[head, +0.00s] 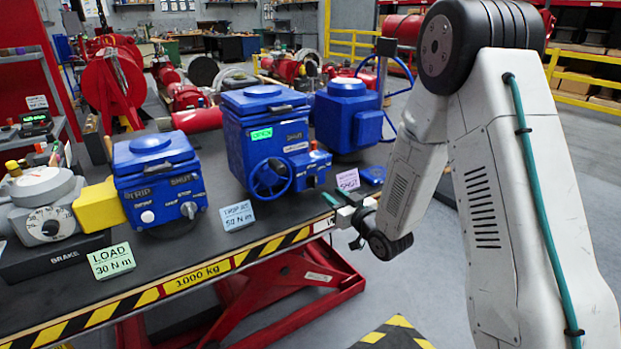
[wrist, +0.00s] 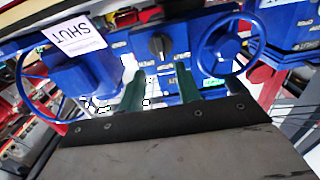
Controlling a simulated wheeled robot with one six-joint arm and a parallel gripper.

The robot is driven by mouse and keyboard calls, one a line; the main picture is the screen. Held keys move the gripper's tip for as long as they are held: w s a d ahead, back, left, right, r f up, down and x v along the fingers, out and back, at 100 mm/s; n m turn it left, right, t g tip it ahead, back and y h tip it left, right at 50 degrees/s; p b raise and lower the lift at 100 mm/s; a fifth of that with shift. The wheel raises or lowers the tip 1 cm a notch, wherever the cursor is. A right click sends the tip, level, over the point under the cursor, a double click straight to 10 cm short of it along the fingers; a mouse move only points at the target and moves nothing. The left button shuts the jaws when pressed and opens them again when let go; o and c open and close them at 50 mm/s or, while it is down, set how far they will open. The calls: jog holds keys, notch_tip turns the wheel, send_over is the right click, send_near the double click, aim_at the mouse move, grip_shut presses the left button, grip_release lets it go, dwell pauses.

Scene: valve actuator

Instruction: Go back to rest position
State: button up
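My gripper (head: 343,220) hangs at the front edge of the bench, right of the middle blue actuator (head: 253,132). In the wrist view my gripper (wrist: 160,92) shows two green fingers standing apart, with nothing seen between them. Beyond the fingers is a blue panel with a black selector knob (wrist: 158,45). A blue handwheel (wrist: 262,45) is to its right, and a white SHUT card (wrist: 73,38) is at upper left. In the head view the middle actuator has a lit green display (head: 262,134) and a blue handwheel (head: 270,178).
A left blue actuator (head: 158,180) joins a yellow coupling (head: 98,205) and a grey brake unit (head: 47,205). A third blue actuator (head: 348,115) stands at back right. Cards reading LOAD 30 N m (head: 111,261) and 50 N m (head: 236,216) stand near the bench edge.

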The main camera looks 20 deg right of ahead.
jog(key=s+d+f+m+g+h, duration=0.1)
jog(key=s+d+f+g+h, duration=0.2)
jog(key=f+g, duration=0.45)
jog(key=s+d+m+g+h, duration=0.1)
jog(key=s+d+g+h, duration=0.25)
jog(key=s, duration=0.45)
jog(key=s+a+r+g, duration=0.2)
jog(key=s+r, duration=0.9)
jog(key=s, duration=0.4)
jog(key=s+a+r+m+g, duration=0.1)
jog(key=s+a+r+g, duration=0.1)
jog(key=s+r, duration=1)
jog(key=shift+s+a+r+m+g+y, duration=0.4)
jog(key=shift+s+a, duration=0.35)
jog(key=shift+s, duration=0.85)
